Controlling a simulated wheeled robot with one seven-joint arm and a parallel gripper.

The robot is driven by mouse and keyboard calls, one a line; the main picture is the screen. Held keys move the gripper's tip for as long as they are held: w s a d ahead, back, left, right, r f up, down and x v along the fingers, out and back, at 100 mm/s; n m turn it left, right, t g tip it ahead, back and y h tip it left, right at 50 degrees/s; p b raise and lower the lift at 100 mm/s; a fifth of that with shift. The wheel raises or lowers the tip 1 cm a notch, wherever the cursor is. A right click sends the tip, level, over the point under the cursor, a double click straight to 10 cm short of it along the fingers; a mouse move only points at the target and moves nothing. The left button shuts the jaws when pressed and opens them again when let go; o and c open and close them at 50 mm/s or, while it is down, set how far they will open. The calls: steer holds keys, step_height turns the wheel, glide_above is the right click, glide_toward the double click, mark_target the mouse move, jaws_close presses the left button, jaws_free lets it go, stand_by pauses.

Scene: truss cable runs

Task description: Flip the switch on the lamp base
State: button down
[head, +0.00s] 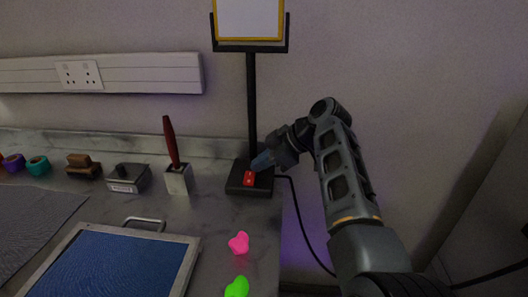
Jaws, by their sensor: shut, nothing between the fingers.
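The lamp's dark square base (239,189) stands at the right end of the grey worktop, with a black post (252,105) rising from it to a framed pale panel (249,20). A red switch (249,179) sits on top of the base. My gripper (262,162) is shut and empty, its bluish fingertips just above and to the right of the switch. I cannot tell whether the fingertips touch the switch. Which way the switch is tipped is too small to tell.
A holder with a red-handled brush (178,175) and a grey box (129,178) stand left of the base. A blue screen frame (112,262), a pink lump (239,243) and a green lump (237,287) lie nearer. A black cable (305,233) hangs off the right edge.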

steer(key=shift+f, duration=0.25)
